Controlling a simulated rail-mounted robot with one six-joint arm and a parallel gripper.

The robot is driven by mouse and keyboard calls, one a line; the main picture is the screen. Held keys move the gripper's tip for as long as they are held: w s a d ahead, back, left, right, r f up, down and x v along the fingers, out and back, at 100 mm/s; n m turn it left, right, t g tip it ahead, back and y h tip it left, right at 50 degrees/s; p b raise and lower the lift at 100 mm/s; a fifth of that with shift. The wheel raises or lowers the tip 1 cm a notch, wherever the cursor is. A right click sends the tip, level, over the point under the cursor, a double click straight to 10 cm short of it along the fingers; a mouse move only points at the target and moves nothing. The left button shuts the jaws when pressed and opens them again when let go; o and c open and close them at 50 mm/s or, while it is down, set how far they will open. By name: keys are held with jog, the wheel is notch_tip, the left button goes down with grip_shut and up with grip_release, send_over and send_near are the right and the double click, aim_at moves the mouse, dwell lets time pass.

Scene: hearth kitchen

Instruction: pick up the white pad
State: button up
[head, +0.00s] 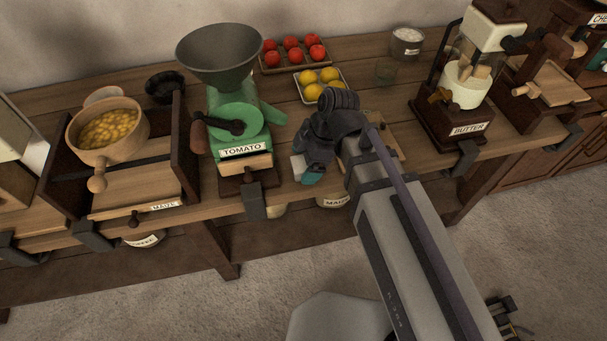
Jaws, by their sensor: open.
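A small white pad (298,166) shows at the bench's front edge, just left of my gripper and partly hidden by it. My gripper (307,171) is dark grey with a teal fingertip, and points down at the bench over the pad's right side. Its jaws are open. The arm and wrist cover the view between the fingers, so I cannot tell whether a finger touches the pad.
A green tomato mill (238,125) stands close on the left. A butter churn (465,95) is to the right. Trays of lemons (320,82) and tomatoes (293,52) lie behind. A wooden board (383,128) is partly behind my arm. Clamps line the front edge.

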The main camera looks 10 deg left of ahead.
aim_at(304, 163)
jog(key=shift+x, duration=0.8)
jog(key=shift+d+r, duration=0.15)
jog(key=shift+r, duration=0.05)
jog(key=c, duration=1.1)
notch_tip(304, 163, up, 10)
jog(key=p, duration=1)
jog(key=shift+r+p, duration=0.2)
jog(key=shift+p, duration=0.1)
jog(key=shift+f, duration=0.2)
